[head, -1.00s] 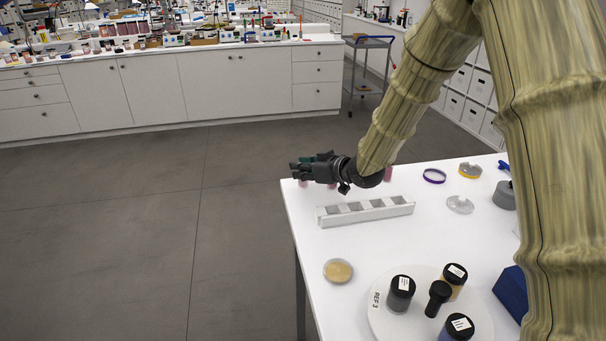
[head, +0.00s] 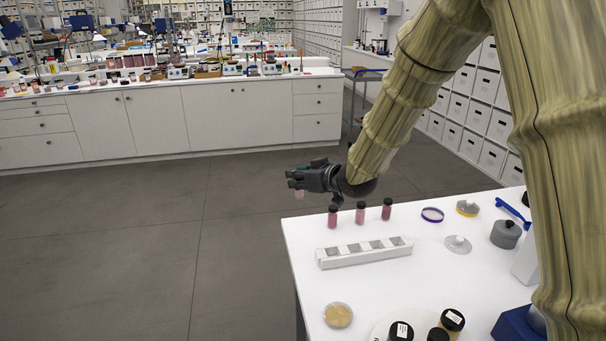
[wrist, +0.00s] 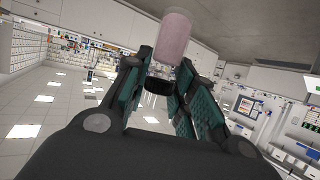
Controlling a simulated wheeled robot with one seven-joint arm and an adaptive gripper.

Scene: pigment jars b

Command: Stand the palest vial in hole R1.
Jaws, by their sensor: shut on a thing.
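My gripper (head: 296,180) is raised above the far left corner of the white table, shut on a pale pink vial (head: 299,193). In the wrist view the vial (wrist: 174,38) shows a pale pink body, with its dark cap (wrist: 158,86) between my finger pads (wrist: 164,92). Three darker pink vials with dark caps stand in a row on the table: the left one (head: 332,218), the middle one (head: 360,214) and the right one (head: 387,210). In front of them lies the white rack (head: 365,256) with a row of square holes. No hole label is readable.
A purple-rimmed dish (head: 432,215), a yellow-rimmed dish (head: 467,208), a clear lid (head: 457,245) and a grey pot (head: 506,234) are right of the rack.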

